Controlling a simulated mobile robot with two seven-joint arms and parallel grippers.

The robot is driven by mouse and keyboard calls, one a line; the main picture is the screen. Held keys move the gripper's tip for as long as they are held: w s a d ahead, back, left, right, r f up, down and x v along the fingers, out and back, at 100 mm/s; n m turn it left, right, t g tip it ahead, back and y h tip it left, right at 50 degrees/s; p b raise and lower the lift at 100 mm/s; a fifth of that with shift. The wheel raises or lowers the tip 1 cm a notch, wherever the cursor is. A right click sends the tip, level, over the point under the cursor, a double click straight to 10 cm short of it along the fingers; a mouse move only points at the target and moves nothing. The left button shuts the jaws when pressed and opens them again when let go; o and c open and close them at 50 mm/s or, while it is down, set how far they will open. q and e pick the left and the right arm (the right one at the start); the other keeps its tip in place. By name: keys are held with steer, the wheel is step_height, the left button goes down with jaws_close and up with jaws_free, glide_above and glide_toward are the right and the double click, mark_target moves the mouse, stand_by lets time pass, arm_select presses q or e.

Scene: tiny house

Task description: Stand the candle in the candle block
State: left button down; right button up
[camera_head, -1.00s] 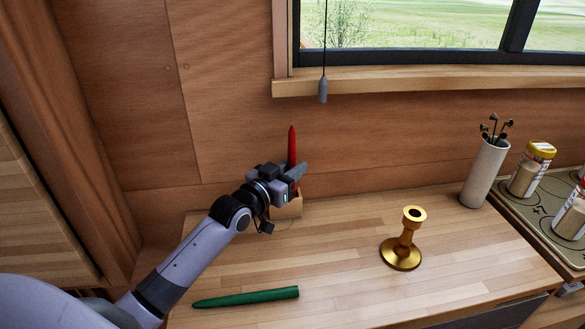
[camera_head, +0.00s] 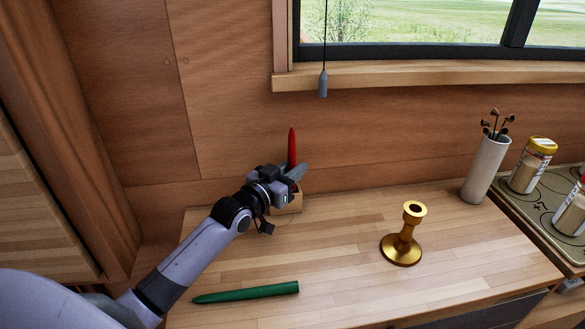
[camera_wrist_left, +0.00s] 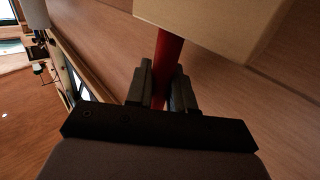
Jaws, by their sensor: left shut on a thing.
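The red candle (camera_head: 292,145) stands upright at the back of the counter. My left gripper (camera_head: 298,172) is shut on it, with a finger on each side in the left wrist view (camera_wrist_left: 163,88). The pale wooden candle block (camera_head: 290,204) sits beneath, partly hidden by the gripper. In the wrist view the candle (camera_wrist_left: 168,60) runs up to the block (camera_wrist_left: 215,22), and its lower end is hidden there. I cannot tell how deep it sits in the block. My right gripper is not in view.
A green candle (camera_head: 246,293) lies at the counter's front left. A brass candlestick (camera_head: 402,249) stands right of centre. A pale cylinder with dark sticks (camera_head: 484,170) and jars (camera_head: 533,167) by the stove stand at right. A cord pull (camera_head: 323,84) hangs above.

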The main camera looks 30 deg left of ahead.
arm_select(q)
steer(key=c, duration=0.9)
jaws_free()
steer(key=shift+s, duration=0.1)
steer(key=s, duration=0.7)
steer(key=shift+a, duration=0.45)
